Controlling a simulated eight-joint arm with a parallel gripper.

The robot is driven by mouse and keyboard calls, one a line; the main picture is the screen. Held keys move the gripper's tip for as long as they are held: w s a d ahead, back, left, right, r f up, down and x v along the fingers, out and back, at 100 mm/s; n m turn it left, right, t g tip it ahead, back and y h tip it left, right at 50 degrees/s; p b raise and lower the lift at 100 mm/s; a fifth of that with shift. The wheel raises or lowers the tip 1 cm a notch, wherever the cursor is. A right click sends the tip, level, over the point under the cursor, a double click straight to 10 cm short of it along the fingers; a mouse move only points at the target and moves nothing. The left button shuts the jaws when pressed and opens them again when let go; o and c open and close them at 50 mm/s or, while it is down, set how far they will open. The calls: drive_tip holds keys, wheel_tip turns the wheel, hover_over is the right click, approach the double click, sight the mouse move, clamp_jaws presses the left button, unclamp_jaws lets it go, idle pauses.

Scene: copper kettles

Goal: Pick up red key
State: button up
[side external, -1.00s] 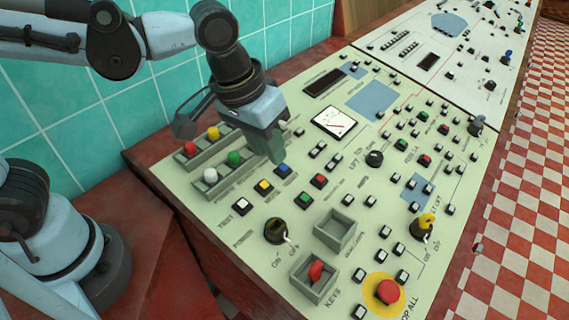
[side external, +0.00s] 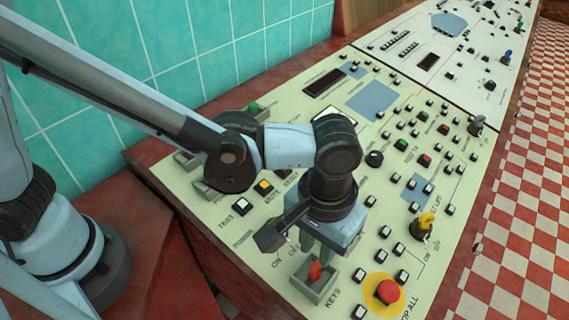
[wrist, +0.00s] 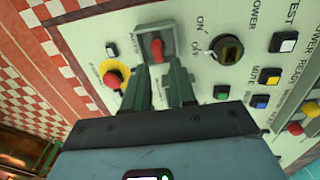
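The red key (side external: 315,271) sits in a small square grey tray (side external: 320,294) by the KEYS label, near the panel's front edge. The key also shows in the wrist view (wrist: 157,48), just beyond my fingertips and between their lines. My gripper (wrist: 159,68) is open and empty, with a clear gap between its two grey-green fingers. In the side view my gripper (side external: 318,252) points down at the tray, above or at its back edge; I cannot tell the exact height. My wrist hides the second grey tray behind.
A red stop button (side external: 388,291) on a yellow disc stands to the right of the tray. A black rotary switch (wrist: 228,48) shows beside the tray in the wrist view. Several small white buttons and a yellow key switch (side external: 426,222) also stand on the panel.

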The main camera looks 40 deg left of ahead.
sight(316, 265)
drive_tip(key=shift+d+f, duration=0.15)
drive_tip(key=shift+f, duration=2.9)
clamp_jaws()
